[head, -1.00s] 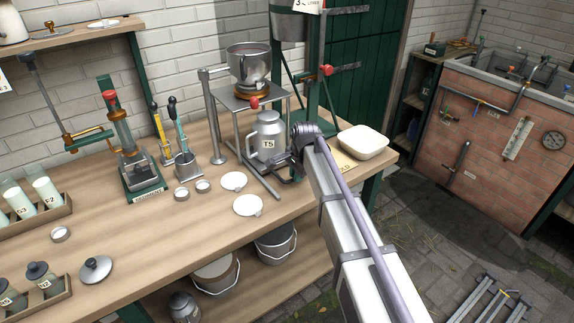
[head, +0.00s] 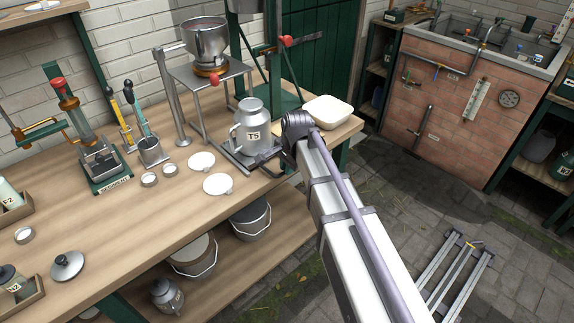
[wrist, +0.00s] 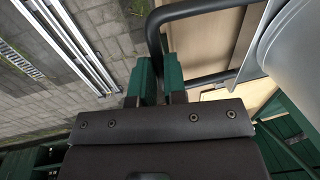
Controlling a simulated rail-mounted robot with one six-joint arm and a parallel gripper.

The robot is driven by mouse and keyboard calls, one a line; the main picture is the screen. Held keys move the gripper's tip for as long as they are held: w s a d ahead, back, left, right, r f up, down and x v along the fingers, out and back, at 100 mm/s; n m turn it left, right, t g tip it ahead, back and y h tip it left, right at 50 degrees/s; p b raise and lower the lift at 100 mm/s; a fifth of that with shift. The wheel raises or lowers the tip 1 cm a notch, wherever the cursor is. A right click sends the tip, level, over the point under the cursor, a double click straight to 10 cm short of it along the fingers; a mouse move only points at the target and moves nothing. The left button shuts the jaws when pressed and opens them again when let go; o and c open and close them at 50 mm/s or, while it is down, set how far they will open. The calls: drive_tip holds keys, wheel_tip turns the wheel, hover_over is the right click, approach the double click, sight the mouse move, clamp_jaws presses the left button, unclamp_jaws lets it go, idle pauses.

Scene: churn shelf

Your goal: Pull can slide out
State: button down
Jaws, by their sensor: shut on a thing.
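The can slide (head: 236,163) is a dark low frame on the bench under a grey metal can (head: 252,128) labelled T5. The can stands upright in front of and to the right of the metal stand with the funnel. My gripper (head: 283,165) is at the slide's front end near the bench edge, partly hidden by my arm. In the wrist view my gripper's green fingers (wrist: 160,82) are shut on the dark bent-bar handle (wrist: 154,40) of the slide. The can's grey side (wrist: 295,50) fills the right of that view.
The funnel stand (head: 207,75) is behind the can. A cream tub (head: 327,112) sits right of my gripper. White discs (head: 217,184) lie left of the slide. Buckets (head: 250,218) stand on the shelf below.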

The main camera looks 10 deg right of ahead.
drive_tip(key=c, duration=1.2)
unclamp_jaws()
drive_tip(key=shift+o, duration=0.2)
drive_tip(key=shift+r, duration=0.1)
wheel_tip(320, 180, up, 10)
drive_tip(key=s+d+p, duration=0.1)
drive_tip(key=p, duration=0.9)
drive_tip(key=shift+s+r+p, duration=0.25)
drive_tip(key=shift+p, duration=0.1)
drive_tip(key=s+d+n, duration=0.2)
drive_tip(key=s+n, duration=0.1)
drive_tip(key=s, duration=0.3)
drive_tip(key=s+d+n+g, duration=0.1)
drive_tip(key=s+d+n, duration=0.2)
drive_tip(key=s+n, duration=0.1)
drive_tip(key=s+d+n+h, duration=0.1)
drive_tip(key=s+d+n, duration=0.2)
drive_tip(key=s, duration=0.4)
drive_tip(key=shift+s+f+n+g, duration=0.15)
drive_tip(key=shift+s+n+g, duration=0.15)
